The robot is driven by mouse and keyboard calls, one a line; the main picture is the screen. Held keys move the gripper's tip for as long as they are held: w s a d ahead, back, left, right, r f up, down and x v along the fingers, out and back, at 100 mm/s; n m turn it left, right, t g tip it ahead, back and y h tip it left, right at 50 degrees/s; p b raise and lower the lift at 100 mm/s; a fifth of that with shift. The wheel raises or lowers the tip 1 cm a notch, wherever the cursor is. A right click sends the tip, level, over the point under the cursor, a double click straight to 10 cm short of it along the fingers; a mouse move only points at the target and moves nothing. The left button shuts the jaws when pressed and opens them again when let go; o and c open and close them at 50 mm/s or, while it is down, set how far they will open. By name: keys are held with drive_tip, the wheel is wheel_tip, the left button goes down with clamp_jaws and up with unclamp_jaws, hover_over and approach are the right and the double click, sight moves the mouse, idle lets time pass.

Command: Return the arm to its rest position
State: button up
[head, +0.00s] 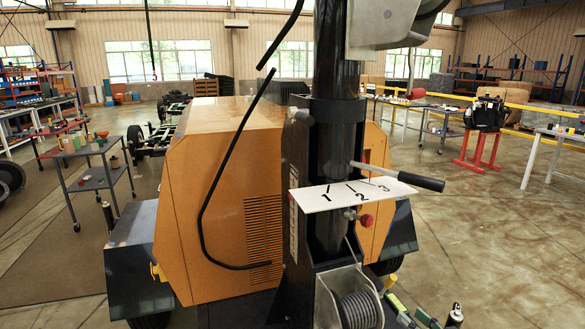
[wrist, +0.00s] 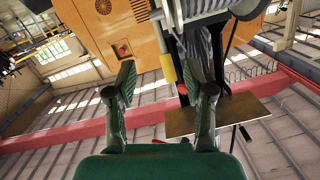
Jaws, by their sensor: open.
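The light tower has an orange housing (head: 215,190) and a black mast (head: 340,70). A white plate (head: 335,193) marked 1, 2, 3 sits across the mast, with a black-handled lever (head: 420,181) just above it and a red knob (head: 365,219) below. A winch with wound cable (head: 358,309) is at the mast's foot. My gripper (wrist: 161,68) is open in the wrist view, its two green fingers apart with nothing held between them. A yellow cylindrical part (wrist: 167,62) shows beyond the fingers. Green parts at the head view's lower right look like my gripper (head: 405,309), partly cut off.
A grey cart (head: 92,180) stands left of the tower. A red stand (head: 478,150) and white-legged tables (head: 555,135) are at the right. A bent black cable (head: 203,215) hangs before the housing. Open floor (head: 480,230) lies to the right of the tower.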

drive_tip(key=s+a+f+m+g+h, duration=0.1)
drive_tip(key=s+a+f+m+h, duration=0.2)
drive_tip(key=s+f, duration=0.7)
drive_tip(key=s+a+f+m+h, duration=0.1)
drive_tip(key=s+a+f+h, duration=0.25)
drive_tip(key=s+f, duration=0.65)
drive_tip(key=s+a+r+n, duration=0.1)
drive_tip(key=s+r, duration=0.3)
drive_tip(key=s, duration=0.6)
drive_tip(key=s+a+r, duration=0.1)
drive_tip(key=s+r, duration=0.4)
drive_tip(key=s, duration=0.4)
drive_tip(key=s+a+r+n, duration=0.1)
drive_tip(key=s+r, duration=0.3)
drive_tip(key=s, duration=0.6)
drive_tip(key=shift+s+a+r+n, duration=0.3)
drive_tip(key=shift+a+r, duration=0.1)
drive_tip(key=shift+a, duration=0.2)
drive_tip(key=shift+w+t, duration=0.1)
drive_tip(key=shift+t, duration=0.2)
drive_tip(key=shift+c, duration=0.6)
